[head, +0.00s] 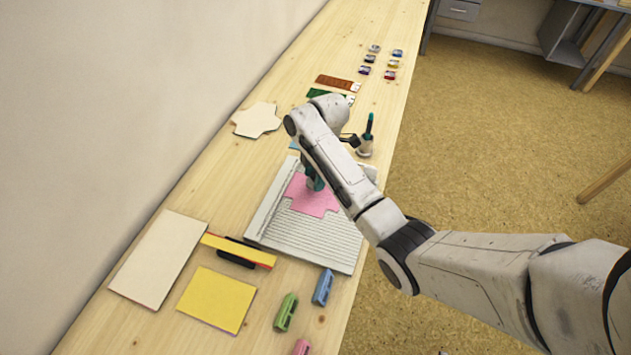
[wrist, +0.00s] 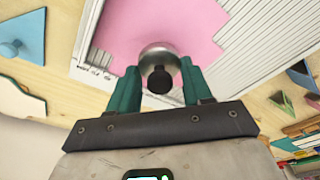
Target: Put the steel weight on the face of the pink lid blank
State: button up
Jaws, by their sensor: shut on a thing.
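The pink lid blank (head: 318,203) lies flat on the grey ribbed board, and it also shows in the wrist view (wrist: 130,35). The steel weight (wrist: 157,58), a round shiny body with a dark knob, is between the green fingers of my gripper (wrist: 157,88). My gripper is shut on it. The weight appears over the pink blank; I cannot tell whether it touches the face. In the head view my gripper (head: 314,183) is over the blank, and my arm hides part of the board and the weight.
The grey ribbed board (head: 325,241) has a raised left edge. Left of it lie a cream panel (head: 158,258), a yellow sheet (head: 217,300) and a yellow-edged strip (head: 240,250). Green (head: 286,311) and blue (head: 323,287) blocks are in front.

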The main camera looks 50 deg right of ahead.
jog(key=shift+s+f, duration=0.1)
jog(key=shift+f, duration=1.2)
jog(key=shift+f, duration=0.2)
jog(key=o, duration=1.2)
jog(key=shift+o, duration=0.2)
jog(key=shift+r, duration=0.1)
